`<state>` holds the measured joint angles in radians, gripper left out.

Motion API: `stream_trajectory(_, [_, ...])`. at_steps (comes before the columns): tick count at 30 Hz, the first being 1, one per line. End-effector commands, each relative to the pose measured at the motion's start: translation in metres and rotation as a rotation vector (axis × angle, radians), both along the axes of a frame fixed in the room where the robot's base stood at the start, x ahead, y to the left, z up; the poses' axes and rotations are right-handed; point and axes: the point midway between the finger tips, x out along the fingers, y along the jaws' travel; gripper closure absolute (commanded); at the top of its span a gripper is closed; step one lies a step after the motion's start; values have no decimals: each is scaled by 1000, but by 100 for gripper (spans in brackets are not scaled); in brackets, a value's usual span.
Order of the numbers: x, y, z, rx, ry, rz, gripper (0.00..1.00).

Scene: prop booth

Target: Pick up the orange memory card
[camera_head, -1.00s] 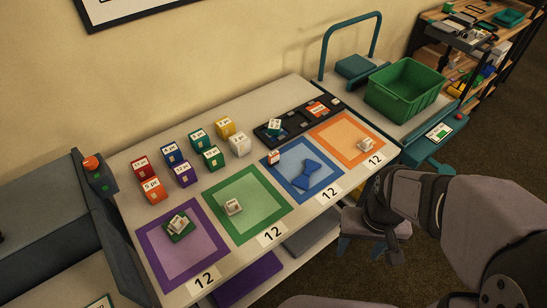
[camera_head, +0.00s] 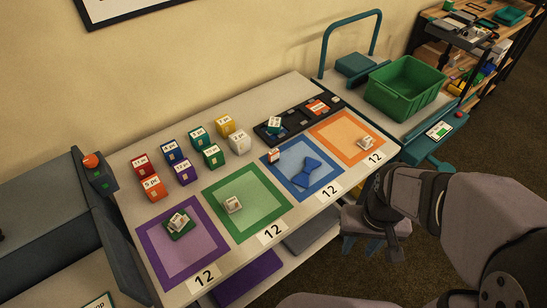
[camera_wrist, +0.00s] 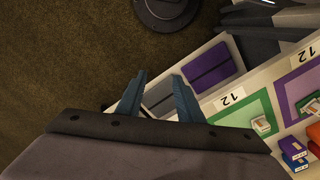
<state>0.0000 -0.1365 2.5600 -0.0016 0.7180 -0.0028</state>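An orange card-like piece with a white label (camera_head: 318,108) lies in the black tray (camera_head: 294,117) at the back right of the table. A smaller orange-red and white piece (camera_head: 273,157) stands at the upper left corner of the blue square; I cannot tell for certain which is the memory card. Neither is clear in the wrist view. My gripper (camera_wrist: 157,92) has two bluish fingers spread apart with nothing between them. It hangs off the table's front edge, well away from both orange pieces.
Purple, green, blue (camera_head: 327,191) and orange (camera_head: 341,152) bordered squares line the table front, some holding small items. Several colored price cubes (camera_head: 183,172) stand behind. A green crate (camera_head: 404,88) is at right.

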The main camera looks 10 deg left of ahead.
Motion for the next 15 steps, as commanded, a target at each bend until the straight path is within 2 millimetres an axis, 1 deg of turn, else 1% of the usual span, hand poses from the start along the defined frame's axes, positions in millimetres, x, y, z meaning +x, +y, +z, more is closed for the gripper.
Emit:
stream_trajectory(5, [1,0,0,-2,2,6,66])
stream_trajectory(8, [5,0,-2,-17,13,54,66])
stream_trajectory(11, [17,-1,-6,-56,39,170,66])
stream_trajectory(14, [38,-3,-13,-127,84,361,66])
stream_trajectory(15, [50,-3,-16,-165,107,454,66])
